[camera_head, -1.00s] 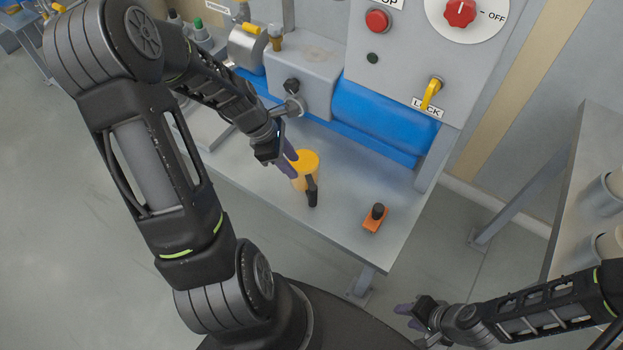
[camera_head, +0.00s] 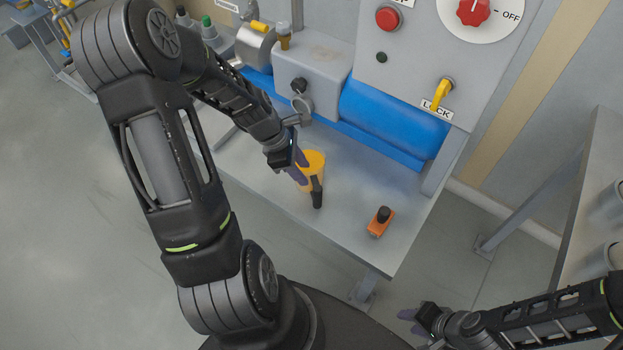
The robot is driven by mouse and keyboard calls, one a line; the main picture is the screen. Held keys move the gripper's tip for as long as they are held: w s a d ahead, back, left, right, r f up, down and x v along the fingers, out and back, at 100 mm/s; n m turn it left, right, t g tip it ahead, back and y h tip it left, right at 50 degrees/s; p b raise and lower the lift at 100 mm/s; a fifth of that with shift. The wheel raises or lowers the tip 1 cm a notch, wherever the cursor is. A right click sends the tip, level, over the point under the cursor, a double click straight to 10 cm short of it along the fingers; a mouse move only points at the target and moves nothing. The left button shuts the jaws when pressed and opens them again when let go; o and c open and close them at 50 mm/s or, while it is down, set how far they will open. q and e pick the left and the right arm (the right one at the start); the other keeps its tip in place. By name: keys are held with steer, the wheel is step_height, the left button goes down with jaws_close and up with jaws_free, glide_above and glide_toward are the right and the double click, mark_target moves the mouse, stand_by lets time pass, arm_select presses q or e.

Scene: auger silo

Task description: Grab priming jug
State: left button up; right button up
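The priming jug (camera_head: 313,163) is a yellow-orange cup with a black handle, standing upright on the grey bench at the centre of the head view. My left gripper (camera_head: 302,170) comes in from the left and is at the jug's left side. Its purple fingers are close against the jug, and part of them is hidden by the jug and the wrist. I cannot tell whether they touch or grip it. My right gripper (camera_head: 408,314) is low at the bottom right, away from the bench. Its purple fingers are small, and their opening is unclear.
An orange block with a black knob (camera_head: 380,221) sits on the bench (camera_head: 345,225) right of the jug. Behind stand a grey pump housing (camera_head: 313,75), a blue cylinder (camera_head: 395,120) and a panel with a red button (camera_head: 389,18) and a yellow lock lever (camera_head: 442,92).

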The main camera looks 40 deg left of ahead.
arm_select(q)
glide_above(309, 192)
step_height(309, 192, down, 5)
steer(key=shift+w+a+r, duration=0.1)
steer(key=shift+w, duration=0.05)
stand_by(0.6)
jaws_close()
stand_by(1.3)
